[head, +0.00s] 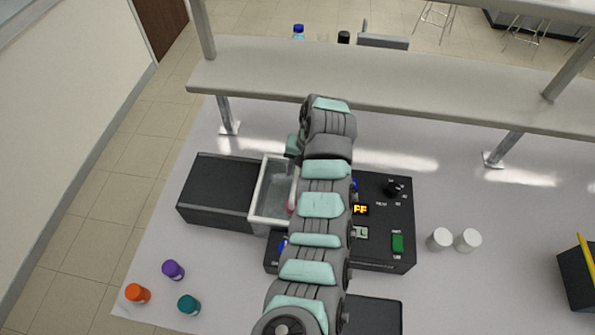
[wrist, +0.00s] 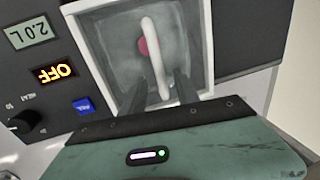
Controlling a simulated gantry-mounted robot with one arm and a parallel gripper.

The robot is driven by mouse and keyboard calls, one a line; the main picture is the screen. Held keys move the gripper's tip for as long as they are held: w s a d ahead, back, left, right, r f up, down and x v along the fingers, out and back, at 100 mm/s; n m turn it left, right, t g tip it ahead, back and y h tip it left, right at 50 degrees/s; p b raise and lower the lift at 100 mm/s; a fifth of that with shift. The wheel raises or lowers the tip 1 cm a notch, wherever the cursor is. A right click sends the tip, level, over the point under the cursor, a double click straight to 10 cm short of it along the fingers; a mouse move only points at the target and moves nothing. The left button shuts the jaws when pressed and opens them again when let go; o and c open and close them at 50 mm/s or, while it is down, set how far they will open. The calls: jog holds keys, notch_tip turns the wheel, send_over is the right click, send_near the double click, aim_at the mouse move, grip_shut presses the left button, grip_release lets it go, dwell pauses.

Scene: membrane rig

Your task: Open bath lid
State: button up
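The bath (head: 256,192) is a white-rimmed basin set in a black housing, and my arm covers its right side in the head view. In the wrist view the bath rim (wrist: 207,50) frames a grey, cloudy surface that looks like the lid (wrist: 115,45). A white bar handle (wrist: 153,62) runs across its middle. A red round thing shows behind the handle. My gripper (wrist: 160,84) is open, its dark fingers on either side of the handle's near end. Whether they touch it is unclear. My arm hides the gripper in the head view.
The control panel (head: 385,220) beside the bath has a display reading OFF (wrist: 53,73), a knob (wrist: 25,122) and a blue button (wrist: 83,105). Orange (head: 137,293), purple (head: 173,270) and teal (head: 188,304) capped bottles stand front left. Two white containers (head: 453,239) stand right. A shelf (head: 400,85) spans the back.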

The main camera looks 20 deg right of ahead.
jog(key=shift+w+a+f, duration=0.15)
jog(key=shift+f, duration=1)
jog(key=shift+c, duration=0.6)
grip_shut()
